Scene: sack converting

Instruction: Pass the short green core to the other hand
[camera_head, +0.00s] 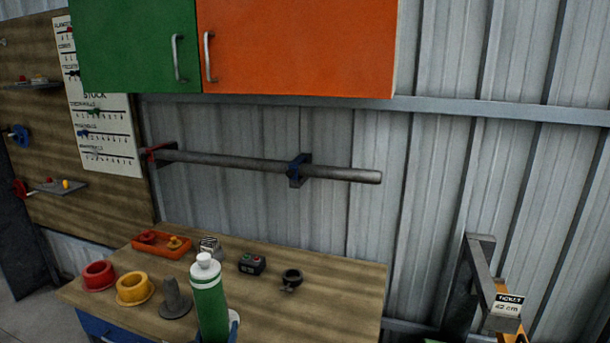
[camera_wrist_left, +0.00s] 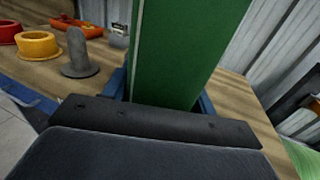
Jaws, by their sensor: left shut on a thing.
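A green cylinder with a white band and a rounded white top (camera_head: 210,302) stands upright at the front of the workbench in the head view. It is the only short green core-like piece I see. In the left wrist view the green core (camera_wrist_left: 185,50) fills the middle, upright and cut off at the top. My left gripper (camera_wrist_left: 163,95) is shut on it, with blue fingers showing at both sides. Whether the core's lower end touches the bench is hidden. My right gripper is not in view.
The workbench (camera_head: 325,312) carries a red ring (camera_head: 98,275), a yellow ring (camera_head: 134,288), a grey flanged peg (camera_head: 174,299), an orange tray (camera_head: 150,250), a button box (camera_head: 252,264) and a dark ring clamp (camera_head: 291,279). Its right side is clear. A ticketed metal frame (camera_head: 478,275) stands right.

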